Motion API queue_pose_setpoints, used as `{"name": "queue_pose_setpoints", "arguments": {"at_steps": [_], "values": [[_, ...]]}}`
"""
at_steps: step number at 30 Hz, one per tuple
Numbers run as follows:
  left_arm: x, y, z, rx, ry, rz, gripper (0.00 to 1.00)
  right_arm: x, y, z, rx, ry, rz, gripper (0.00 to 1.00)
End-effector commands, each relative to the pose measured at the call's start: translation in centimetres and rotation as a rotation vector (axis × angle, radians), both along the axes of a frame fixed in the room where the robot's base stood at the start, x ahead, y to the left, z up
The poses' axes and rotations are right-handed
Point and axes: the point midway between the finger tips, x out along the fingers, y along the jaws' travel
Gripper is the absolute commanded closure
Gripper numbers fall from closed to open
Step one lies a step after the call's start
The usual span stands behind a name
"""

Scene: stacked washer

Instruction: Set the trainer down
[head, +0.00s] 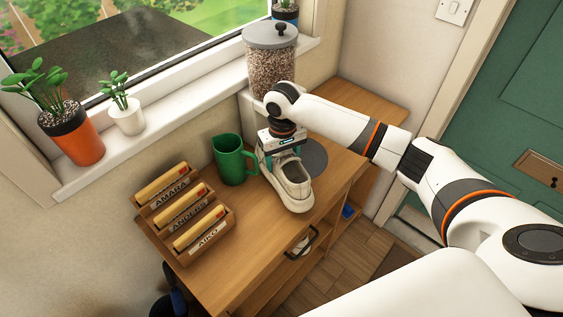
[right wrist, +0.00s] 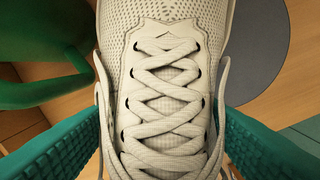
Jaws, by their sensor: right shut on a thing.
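In the right wrist view the laces and upper of the trainer (right wrist: 165,90) fill the middle, with a finger at each lower side. The gripper is shut on the trainer. I cannot tell whether the sole touches the wood. My left gripper is not in view.
A green jug (head: 231,160) stands close left of the trainer, and a dark grey disc (head: 314,158) lies close right. A labelled wooden rack (head: 186,216) is further left. A lidded seed jar (head: 271,68) stands behind. Bare wood lies in front of the jug.

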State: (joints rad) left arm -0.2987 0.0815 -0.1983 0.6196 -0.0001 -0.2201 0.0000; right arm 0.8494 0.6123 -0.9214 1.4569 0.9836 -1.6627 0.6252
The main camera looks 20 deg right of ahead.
Motion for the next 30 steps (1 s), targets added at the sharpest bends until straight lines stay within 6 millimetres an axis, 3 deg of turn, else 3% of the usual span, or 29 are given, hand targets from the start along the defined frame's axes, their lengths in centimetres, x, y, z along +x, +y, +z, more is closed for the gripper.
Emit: {"name": "queue_pose_setpoints", "arguments": {"at_steps": [6, 17, 18, 21, 30], "values": [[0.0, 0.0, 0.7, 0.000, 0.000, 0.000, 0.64, 0.3, 0.1, -2.3, -0.001, -0.002, -0.001, 0.73], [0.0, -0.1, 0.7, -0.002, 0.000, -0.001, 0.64, 0.4, 0.2, -2.8, 0.001, -0.002, 0.000, 0.73], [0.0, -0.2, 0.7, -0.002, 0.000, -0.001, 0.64, 0.3, 0.2, -2.8, 0.000, -0.001, 0.000, 0.32], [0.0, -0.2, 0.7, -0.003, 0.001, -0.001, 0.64, 0.3, 0.1, -2.8, 0.000, -0.001, 0.000, 0.16], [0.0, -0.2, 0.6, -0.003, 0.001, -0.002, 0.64, 0.4, 0.1, -2.7, 0.000, -0.002, 0.000, 0.16]]}}
